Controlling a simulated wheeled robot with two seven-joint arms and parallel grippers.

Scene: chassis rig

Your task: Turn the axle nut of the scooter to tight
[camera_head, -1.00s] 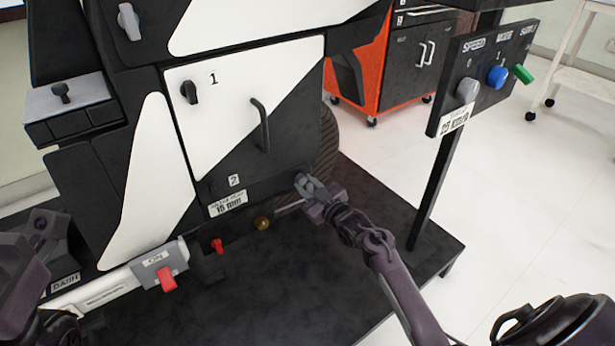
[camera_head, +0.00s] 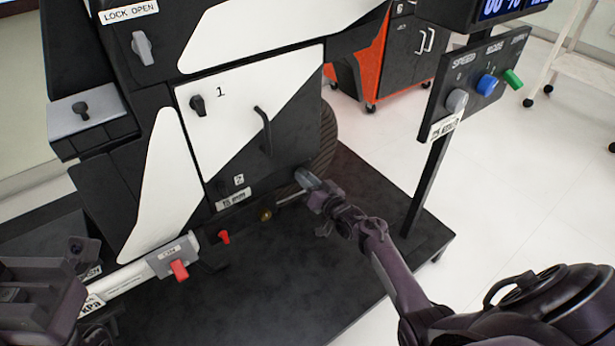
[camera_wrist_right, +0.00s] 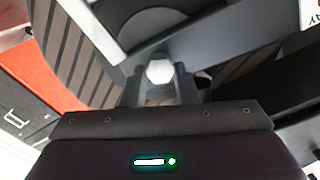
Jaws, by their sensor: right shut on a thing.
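The axle nut (camera_wrist_right: 160,70) shows in the right wrist view as a pale hexagonal head between my right gripper's fingers. My right gripper (camera_wrist_right: 160,88) is shut on it, with a grey finger on each side. In the head view my right gripper (camera_head: 306,179) is at the scooter's dark wheel (camera_head: 327,140), low beside the black and white body (camera_head: 250,100). The nut is hidden by the fingers there. My left gripper (camera_head: 35,295) is partly in view at the lower left, away from the nut; its fingers cannot be made out.
A thin rod with a brass-coloured knob (camera_head: 265,214) is close left of the right gripper. A post holds a knob panel (camera_head: 478,90) on the right. The black platform (camera_head: 370,200) is clear right of the wheel.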

